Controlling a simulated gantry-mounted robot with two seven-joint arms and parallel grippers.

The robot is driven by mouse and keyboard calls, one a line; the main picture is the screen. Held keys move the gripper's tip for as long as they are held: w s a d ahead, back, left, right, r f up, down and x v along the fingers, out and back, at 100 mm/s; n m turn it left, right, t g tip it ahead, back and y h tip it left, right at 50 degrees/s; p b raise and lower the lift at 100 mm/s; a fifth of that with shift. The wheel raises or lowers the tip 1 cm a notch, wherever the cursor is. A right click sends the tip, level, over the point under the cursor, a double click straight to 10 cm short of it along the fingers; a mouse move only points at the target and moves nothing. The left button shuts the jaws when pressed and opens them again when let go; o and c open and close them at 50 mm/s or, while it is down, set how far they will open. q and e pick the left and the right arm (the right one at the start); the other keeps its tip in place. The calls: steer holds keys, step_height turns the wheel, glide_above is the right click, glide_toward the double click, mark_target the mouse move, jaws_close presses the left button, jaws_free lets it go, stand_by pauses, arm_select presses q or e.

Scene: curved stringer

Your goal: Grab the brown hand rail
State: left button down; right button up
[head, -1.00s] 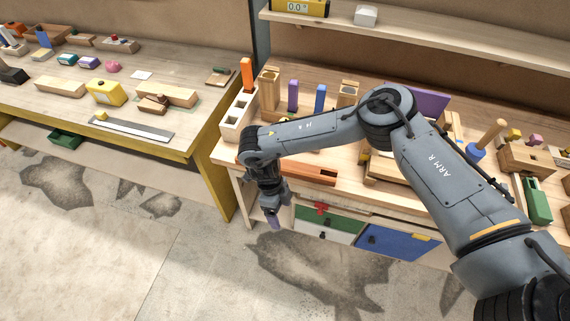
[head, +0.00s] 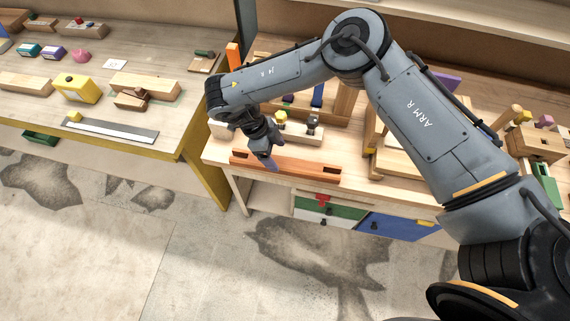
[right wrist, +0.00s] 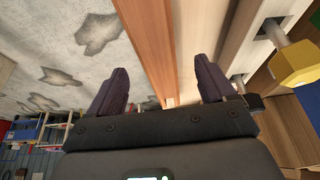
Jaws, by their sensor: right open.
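The brown hand rail (head: 310,169) is a long reddish-brown bar lying along the front edge of the right workbench in the head view. In the right wrist view the brown rail (right wrist: 150,40) runs away from me, between and beyond the two fingertips. My right gripper (head: 270,160) is at the rail, over its left part; its fingers (right wrist: 160,85) are spread apart in the wrist view with nothing clamped. I cannot tell whether a finger touches the rail. My left gripper is not in view.
The right workbench (head: 218,152) holds wooden blocks and a pale block with bolts (head: 300,130) behind the rail. Green and blue drawers (head: 390,226) are below. A second table (head: 175,125) with tools stands at left. The floor in front is clear.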

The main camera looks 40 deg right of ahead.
mark_target(282, 162)
steer(key=shift+x, duration=2.6)
steer(key=shift+s+a, duration=0.1)
steer(key=shift+a, duration=0.05)
steer(key=shift+c, duration=0.5)
steer(key=c, duration=1.2)
